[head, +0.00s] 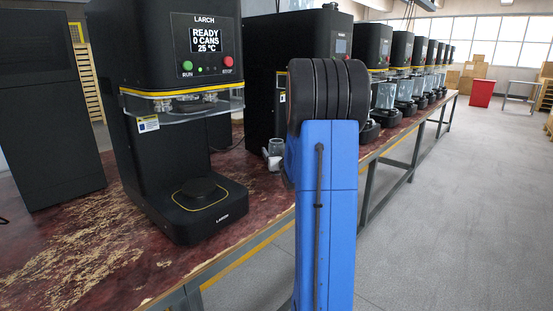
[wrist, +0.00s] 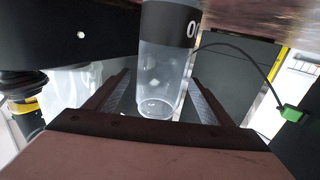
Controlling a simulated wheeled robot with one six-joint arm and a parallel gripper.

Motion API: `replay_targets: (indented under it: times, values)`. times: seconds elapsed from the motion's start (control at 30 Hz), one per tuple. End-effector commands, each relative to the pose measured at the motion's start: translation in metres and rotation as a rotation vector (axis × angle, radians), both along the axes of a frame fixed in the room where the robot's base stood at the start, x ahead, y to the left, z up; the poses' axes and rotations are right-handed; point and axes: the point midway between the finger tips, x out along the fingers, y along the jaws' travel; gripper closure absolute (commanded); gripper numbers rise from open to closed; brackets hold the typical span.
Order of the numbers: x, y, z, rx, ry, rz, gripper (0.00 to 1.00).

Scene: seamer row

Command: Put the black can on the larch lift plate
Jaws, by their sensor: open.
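The Larch machine (head: 165,60) stands at the left of the bench in the head view, its display reading READY, 0 CANS. Its lift plate (head: 200,188) is a round black disc on the base and is bare. A clear can with a black band (wrist: 168,20) and part of a white marking stands between my fingers in the wrist view. My gripper (wrist: 160,78) is open, with a finger on either side of the can; contact cannot be told. In the head view a small can (head: 275,148) shows beside my blue arm, which hides my gripper.
A second black machine (head: 262,85) stands behind my arm, with several more along the bench (head: 95,255). A black cabinet (head: 45,110) is at far left.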

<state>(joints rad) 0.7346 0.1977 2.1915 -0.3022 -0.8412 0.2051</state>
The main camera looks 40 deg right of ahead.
Motion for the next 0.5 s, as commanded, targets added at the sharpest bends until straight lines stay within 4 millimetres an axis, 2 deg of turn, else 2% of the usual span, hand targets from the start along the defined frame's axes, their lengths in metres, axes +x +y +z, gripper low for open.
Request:
replay_targets:
  times: [0.13, 0.37, 0.5]
  values:
    - [0.0085, -0.0049, 0.0002, 0.000, 0.000, 0.000, 0.25]
    - [0.0090, -0.0050, 0.0002, 0.000, 0.000, 0.000, 0.25]
    - [0.0089, -0.0050, 0.0002, 0.000, 0.000, 0.000, 0.58]
